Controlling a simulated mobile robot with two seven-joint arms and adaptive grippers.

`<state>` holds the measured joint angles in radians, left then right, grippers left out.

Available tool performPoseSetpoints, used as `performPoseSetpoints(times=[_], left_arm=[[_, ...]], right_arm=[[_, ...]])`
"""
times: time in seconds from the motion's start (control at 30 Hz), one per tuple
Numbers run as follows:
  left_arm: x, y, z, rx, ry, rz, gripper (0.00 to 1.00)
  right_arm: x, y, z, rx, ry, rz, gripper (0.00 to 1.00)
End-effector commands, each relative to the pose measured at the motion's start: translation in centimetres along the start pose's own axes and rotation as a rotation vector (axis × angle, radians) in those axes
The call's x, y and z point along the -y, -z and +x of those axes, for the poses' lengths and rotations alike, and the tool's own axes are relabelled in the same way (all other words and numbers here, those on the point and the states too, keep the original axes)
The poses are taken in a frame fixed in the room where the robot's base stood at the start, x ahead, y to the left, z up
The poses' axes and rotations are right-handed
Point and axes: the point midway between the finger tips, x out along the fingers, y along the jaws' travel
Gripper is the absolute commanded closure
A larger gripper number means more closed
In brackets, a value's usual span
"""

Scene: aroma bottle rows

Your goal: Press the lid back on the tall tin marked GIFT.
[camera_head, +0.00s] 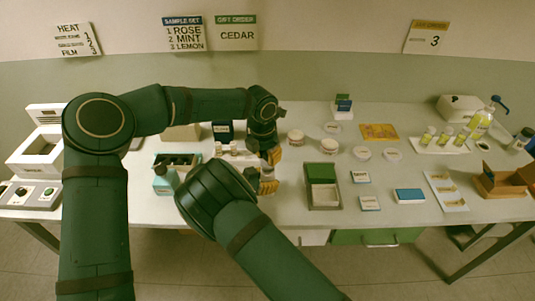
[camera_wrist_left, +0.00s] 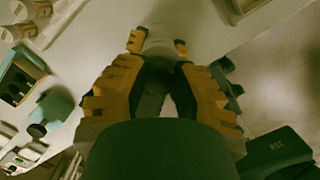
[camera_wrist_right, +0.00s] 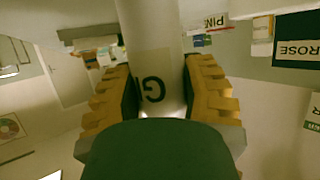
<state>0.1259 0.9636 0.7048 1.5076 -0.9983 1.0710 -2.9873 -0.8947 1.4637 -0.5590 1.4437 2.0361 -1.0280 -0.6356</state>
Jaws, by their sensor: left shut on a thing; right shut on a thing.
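The tall tin (camera_wrist_right: 150,40) is a pale cylinder with a label whose letters "GI" show in the right wrist view. My right gripper (camera_wrist_right: 160,90) is shut around it; it also shows in the head view (camera_head: 268,186). My left gripper (camera_head: 265,150) is close beyond the right one. In the left wrist view, my left gripper (camera_wrist_left: 160,75) is shut on a small dark-looking thing, probably the lid, mostly hidden between its fingers. The pale tin (camera_wrist_left: 160,40) shows just past those fingertips, between the right gripper's orange fingers. Whether lid and tin touch cannot be told.
Small round tins (camera_head: 296,138) and flat round discs (camera_head: 362,153) lie to the right. An open green-and-grey box (camera_head: 323,196) stands right of the grippers.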

Motion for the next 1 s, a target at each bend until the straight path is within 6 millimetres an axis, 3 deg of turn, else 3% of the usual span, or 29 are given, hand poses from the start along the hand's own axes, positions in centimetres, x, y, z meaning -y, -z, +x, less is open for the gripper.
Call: performPoseSetpoints(times=[0.6,1.0], left_arm=[[0.0,0.2,1.8,0.0,-0.001,-0.001,0.89],[0.0,0.2,1.8,0.0,-0.001,-0.001,0.89]], right_arm=[[0.0,0.0,0.0,0.001,0.0,0.0,1.0],[0.0,-0.1,0.0,0.001,0.0,0.0,1.0]])
